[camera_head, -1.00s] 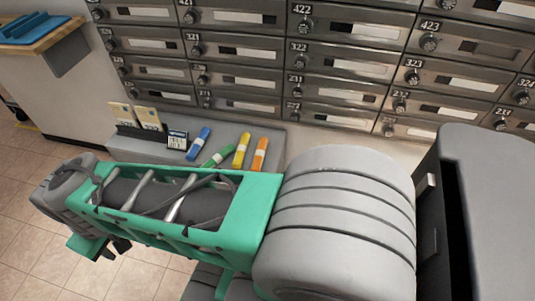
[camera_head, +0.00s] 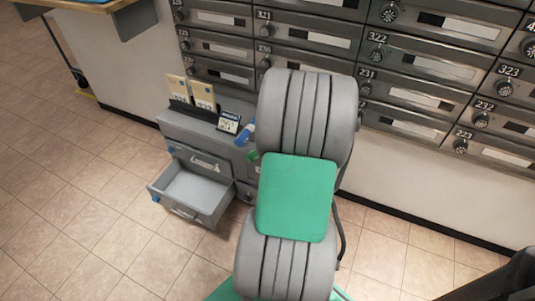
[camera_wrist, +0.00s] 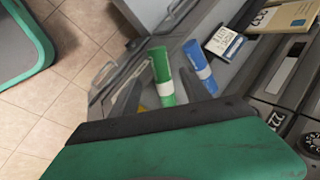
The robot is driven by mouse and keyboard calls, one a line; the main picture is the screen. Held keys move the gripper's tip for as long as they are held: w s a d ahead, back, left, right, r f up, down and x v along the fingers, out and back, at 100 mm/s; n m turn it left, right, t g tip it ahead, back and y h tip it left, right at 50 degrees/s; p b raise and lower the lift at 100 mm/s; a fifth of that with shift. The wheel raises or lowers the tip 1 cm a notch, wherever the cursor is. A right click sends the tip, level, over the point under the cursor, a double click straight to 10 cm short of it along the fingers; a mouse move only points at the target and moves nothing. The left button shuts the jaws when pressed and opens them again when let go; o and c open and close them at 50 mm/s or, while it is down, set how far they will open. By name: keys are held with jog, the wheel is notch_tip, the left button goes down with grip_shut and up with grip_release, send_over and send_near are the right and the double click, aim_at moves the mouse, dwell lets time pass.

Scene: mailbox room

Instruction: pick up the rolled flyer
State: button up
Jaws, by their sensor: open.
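Several rolled flyers lie on the grey cabinet top. The green rolled flyer (camera_wrist: 165,88) with a white band shows in the wrist view, with the blue rolled flyer (camera_wrist: 201,70) to its right. A bit of yellow shows low beside the green one. In the head view my arm covers most of them; parts of the blue flyer (camera_head: 246,131) and green flyer (camera_head: 252,156) show. My gripper (camera_wrist: 161,72) is open, its grey fingers showing on either side of the green flyer. I cannot tell if they touch it. The head view hides the gripper behind my arm.
The grey cabinet (camera_head: 188,124) has an open, empty-looking drawer (camera_head: 198,190) jutting over the tiled floor. Brochures (camera_head: 203,96) and a small card (camera_head: 229,122) stand on its top. Metal mailboxes (camera_head: 425,70) line the wall behind. Open floor lies at left.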

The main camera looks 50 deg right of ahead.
aim_at(252, 156)
jog(key=b+x, duration=0.3)
jog(key=x, duration=0.4)
jog(key=shift+w+a+f, duration=0.1)
jog(key=shift+f, duration=0.2)
jog(key=shift+r, duration=0.15)
jog(key=shift+c, duration=0.5)
grip_shut()
